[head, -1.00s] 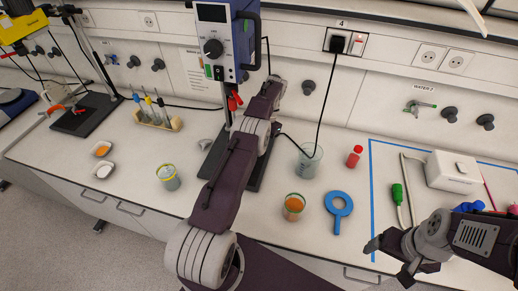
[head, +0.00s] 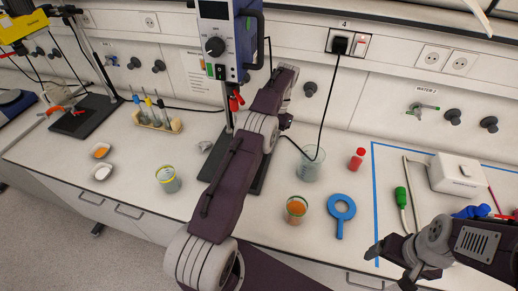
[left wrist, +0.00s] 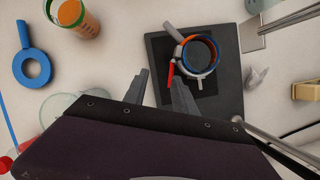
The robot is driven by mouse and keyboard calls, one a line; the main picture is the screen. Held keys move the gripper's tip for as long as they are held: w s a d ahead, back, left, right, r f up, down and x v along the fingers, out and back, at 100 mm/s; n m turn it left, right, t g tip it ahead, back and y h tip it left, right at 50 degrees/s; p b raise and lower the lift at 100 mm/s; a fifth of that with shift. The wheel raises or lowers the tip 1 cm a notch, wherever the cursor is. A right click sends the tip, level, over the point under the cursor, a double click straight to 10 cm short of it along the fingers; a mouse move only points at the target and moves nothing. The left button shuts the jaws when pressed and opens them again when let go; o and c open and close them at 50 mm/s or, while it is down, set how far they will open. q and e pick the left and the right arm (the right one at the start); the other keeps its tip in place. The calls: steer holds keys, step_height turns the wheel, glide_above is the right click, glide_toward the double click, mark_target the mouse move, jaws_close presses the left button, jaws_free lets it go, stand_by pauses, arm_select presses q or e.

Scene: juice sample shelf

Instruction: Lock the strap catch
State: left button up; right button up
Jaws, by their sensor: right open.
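My right gripper (head: 392,258) is open and empty at the lower right, above the bench front.
The blue stirrer unit (head: 228,40) hangs over the dark base. A glass beaker (head: 309,165), red-capped bottle (head: 356,159), orange-filled beaker (head: 296,208) and blue ring (head: 341,207) stand right of my left arm. A yellow-rimmed beaker (head: 168,180) stands left.

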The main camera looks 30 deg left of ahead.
arm_select(q)
steer(key=d+r+p, duration=0.1)
steer(key=d+r, duration=0.4)
steer(key=d, duration=0.3)
steer(key=shift+d+p, duration=0.2)
steer(key=shift+p, duration=0.2)
steer(key=shift+w, duration=0.15)
steer(key=shift+c, duration=0.2)
